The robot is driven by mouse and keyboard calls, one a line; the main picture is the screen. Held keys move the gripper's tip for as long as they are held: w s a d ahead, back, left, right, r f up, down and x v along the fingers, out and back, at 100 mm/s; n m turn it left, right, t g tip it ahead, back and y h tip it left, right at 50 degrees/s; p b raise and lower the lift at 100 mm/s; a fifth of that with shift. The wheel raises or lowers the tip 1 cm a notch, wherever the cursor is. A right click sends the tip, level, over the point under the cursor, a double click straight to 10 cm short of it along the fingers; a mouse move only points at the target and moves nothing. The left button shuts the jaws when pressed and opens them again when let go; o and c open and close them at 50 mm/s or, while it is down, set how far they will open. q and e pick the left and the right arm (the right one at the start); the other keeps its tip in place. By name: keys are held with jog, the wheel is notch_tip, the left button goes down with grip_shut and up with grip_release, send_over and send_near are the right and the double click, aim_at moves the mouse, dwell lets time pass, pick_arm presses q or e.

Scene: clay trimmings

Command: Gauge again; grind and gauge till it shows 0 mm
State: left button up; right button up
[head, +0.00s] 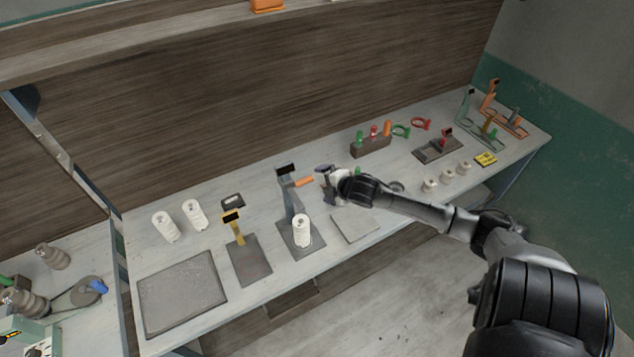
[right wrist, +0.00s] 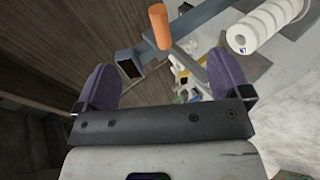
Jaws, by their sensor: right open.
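A blue-grey gauge stand (head: 289,190) with a small dark screen and an orange handle (head: 304,181) stands mid-bench. A white ribbed piece (head: 302,230) stands upright on its base plate. My right gripper (head: 325,173) is open and empty, just right of the orange handle and apart from it. In the right wrist view, the orange handle (right wrist: 158,27) shows ahead of the two purple fingers, with the white piece (right wrist: 265,25) at upper right. The screen (right wrist: 130,63) shows no reading I can make out. My left gripper is not in view.
A yellow-topped stand (head: 237,232) and a dark grey slab (head: 182,293) are on the left. A pale square plate (head: 355,224) lies near the front edge. A holder with coloured handles (head: 370,146) stands at the back right.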

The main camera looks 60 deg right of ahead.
aim_at(309, 181)
jog(key=b+x, duration=0.8)
jog(key=shift+w+d+f, duration=0.1)
jog(key=shift+w+f, duration=0.1)
jog(key=shift+f, duration=0.1)
jog(key=shift+b+x, duration=0.9)
jog(key=shift+x, duration=0.25)
jog(key=shift+r, duration=0.1)
jog(key=c, duration=1.8)
